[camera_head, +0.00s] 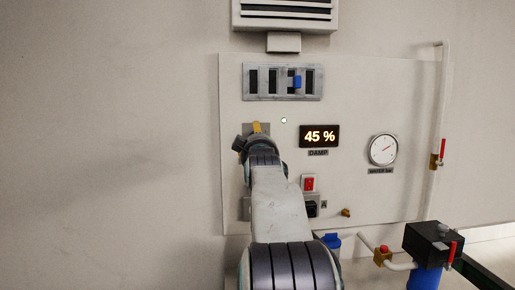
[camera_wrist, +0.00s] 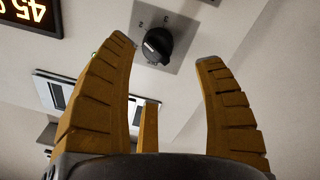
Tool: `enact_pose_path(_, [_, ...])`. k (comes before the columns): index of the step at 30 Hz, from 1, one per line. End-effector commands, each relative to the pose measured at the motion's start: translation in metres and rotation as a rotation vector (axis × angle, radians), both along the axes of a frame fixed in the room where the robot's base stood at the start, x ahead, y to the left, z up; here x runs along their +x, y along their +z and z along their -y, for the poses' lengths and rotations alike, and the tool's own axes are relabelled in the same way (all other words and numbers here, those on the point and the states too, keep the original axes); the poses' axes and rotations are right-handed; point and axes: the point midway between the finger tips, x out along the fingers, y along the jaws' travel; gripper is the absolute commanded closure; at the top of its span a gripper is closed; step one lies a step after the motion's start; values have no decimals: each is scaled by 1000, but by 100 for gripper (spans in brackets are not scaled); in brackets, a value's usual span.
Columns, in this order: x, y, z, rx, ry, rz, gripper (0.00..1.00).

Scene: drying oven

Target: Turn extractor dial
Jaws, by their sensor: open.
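A black dial (camera_wrist: 157,46) on a square grey plate (camera_wrist: 178,62) shows in the wrist view, with small marks around it. My gripper (camera_wrist: 166,52) is open. I cannot tell exactly how far the tips are from the dial. In the head view my gripper (camera_head: 251,142) is in front of a grey plate (camera_head: 249,128) on the wall panel and hides the dial there.
The wall panel (camera_head: 352,85) also holds a slotted vent with a blue slider (camera_head: 297,82), a "45 %" display (camera_head: 319,136), a round gauge (camera_head: 383,149) and a red switch (camera_head: 310,184). Pipes with red-handled valves (camera_head: 442,150) run at the right. The left wall is bare.

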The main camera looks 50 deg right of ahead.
Motion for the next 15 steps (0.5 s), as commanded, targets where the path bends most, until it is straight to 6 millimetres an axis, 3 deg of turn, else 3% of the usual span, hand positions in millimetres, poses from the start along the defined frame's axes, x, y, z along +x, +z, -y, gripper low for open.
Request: enact_pose_path(15, [-36,-2,-35,-1,2,1,37])
